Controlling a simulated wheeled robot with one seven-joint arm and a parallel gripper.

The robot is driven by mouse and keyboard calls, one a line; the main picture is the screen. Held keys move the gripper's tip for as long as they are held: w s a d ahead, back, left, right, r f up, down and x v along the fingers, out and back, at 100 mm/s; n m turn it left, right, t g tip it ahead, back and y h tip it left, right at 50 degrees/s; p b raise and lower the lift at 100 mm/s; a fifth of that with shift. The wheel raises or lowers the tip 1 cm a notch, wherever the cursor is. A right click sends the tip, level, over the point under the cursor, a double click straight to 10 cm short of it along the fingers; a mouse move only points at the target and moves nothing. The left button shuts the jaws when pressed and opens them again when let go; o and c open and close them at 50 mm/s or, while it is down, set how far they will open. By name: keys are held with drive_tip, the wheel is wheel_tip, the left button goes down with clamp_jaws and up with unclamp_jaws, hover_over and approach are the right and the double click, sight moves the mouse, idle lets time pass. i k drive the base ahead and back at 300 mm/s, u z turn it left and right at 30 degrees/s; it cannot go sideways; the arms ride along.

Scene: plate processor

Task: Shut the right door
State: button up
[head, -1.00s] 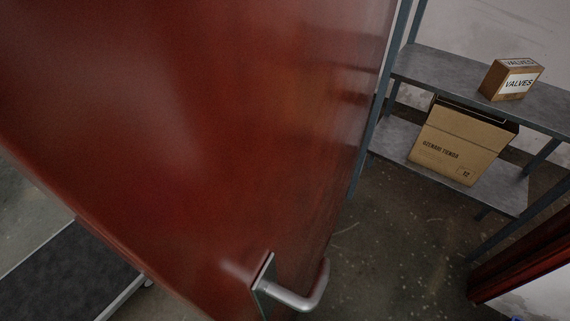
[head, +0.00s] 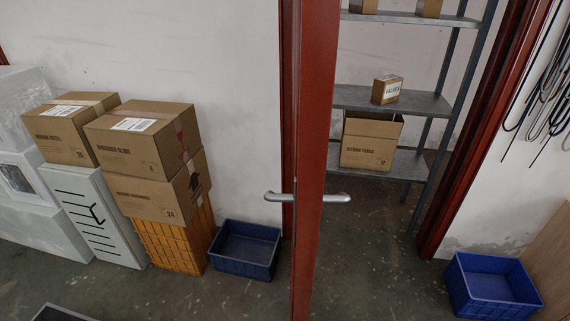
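The red door (head: 316,130) stands open and shows nearly edge-on in the middle of the head view. Its metal lever handle (head: 325,198) sticks out on both sides of the door edge. The red door frame (head: 490,130) shows at the right, with an open gap between it and the door. My gripper is not in the head view.
Through the doorway stands a metal shelf (head: 415,101) with cardboard boxes. A blue crate (head: 492,287) sits on the floor right of the frame. Another blue crate (head: 245,250) and stacked boxes (head: 150,150) on an orange crate stand left. Grey floor shows between.

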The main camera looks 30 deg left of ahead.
sight(316, 23)
drive_tip(key=u, duration=0.05)
drive_tip(key=k, duration=0.4)
drive_tip(key=u, duration=1)
drive_tip(key=i, duration=1)
drive_tip(key=z, duration=0.2)
drive_tip(key=k, duration=0.8)
drive_tip(key=u, duration=0.4)
drive_tip(key=i, duration=0.1)
drive_tip(key=z, duration=0.1)
